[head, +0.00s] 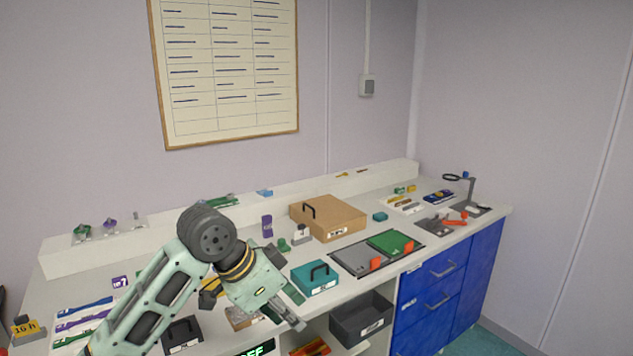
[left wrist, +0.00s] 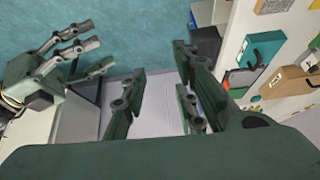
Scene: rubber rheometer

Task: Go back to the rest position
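My left gripper (head: 290,308) reaches in over the front of the bench in the head view, near the teal box with a black handle (head: 315,278). In the left wrist view the fingers of my left gripper (left wrist: 161,90) stand apart with nothing between them, so it is open and empty. My right gripper (left wrist: 82,52) shows at the left of the left wrist view, its fingers spread and empty. It is not in the head view.
The bench (head: 370,284) carries a cardboard box (head: 338,220), a grey and green tray pair (head: 392,242) and a black box (head: 182,335). An open dark bin (head: 361,320) sits below the front edge. Blue drawers (head: 447,285) stand at the right.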

